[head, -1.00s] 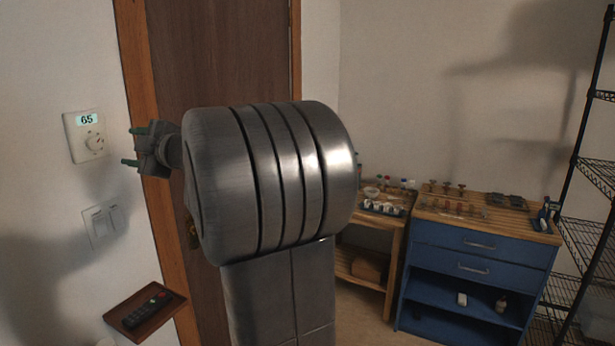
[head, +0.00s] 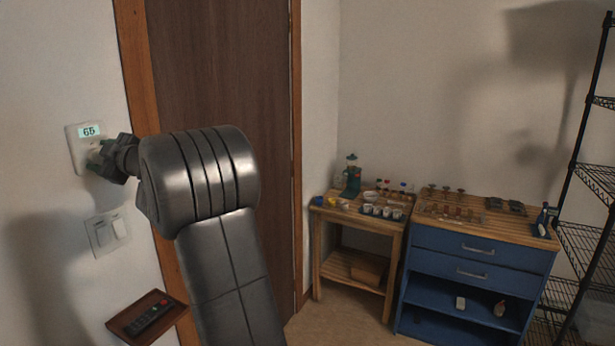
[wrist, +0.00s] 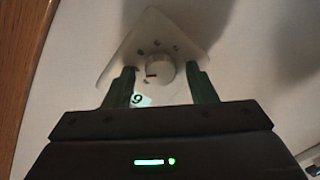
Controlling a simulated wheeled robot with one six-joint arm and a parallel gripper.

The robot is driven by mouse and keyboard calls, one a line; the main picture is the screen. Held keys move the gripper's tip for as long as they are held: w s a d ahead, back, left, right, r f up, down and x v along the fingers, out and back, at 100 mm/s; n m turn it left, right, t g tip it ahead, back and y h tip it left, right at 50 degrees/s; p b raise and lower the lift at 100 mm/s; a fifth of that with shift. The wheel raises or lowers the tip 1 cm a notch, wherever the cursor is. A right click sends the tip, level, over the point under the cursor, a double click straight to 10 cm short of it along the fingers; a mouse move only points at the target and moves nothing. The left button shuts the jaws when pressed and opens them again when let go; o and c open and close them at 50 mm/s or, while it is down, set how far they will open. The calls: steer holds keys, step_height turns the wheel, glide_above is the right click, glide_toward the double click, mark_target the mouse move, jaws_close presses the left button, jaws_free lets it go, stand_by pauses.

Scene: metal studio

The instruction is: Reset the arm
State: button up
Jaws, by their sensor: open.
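My gripper (head: 98,164) is at the wall thermostat (head: 85,130) on the left in the head view. The thermostat is a white plate with a lit display reading 65. In the wrist view, its round white knob (wrist: 161,73) appears between the two green fingers of my gripper (wrist: 158,80). The fingers are apart, with a gap on each side of the knob, and hold nothing. I cannot tell how far the fingertips reach along the knob. The wrist covers part of the thermostat in the head view.
A light switch plate (head: 107,232) is below the thermostat, and a small wooden shelf (head: 168,316) with a remote (head: 150,317) is lower. A brown door (head: 225,75) is behind my arm. A wooden table (head: 352,221) and blue cabinet (head: 470,258) stand right.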

steer(key=m+b, duration=0.1)
steer(key=m, duration=0.4)
steer(key=shift+f+m, duration=0.15)
steer(key=shift+m, duration=0.25)
steer(key=b+v, duration=0.1)
steer(key=v, duration=1)
steer(key=shift+b, duration=0.35)
steer(key=shift+f, duration=0.1)
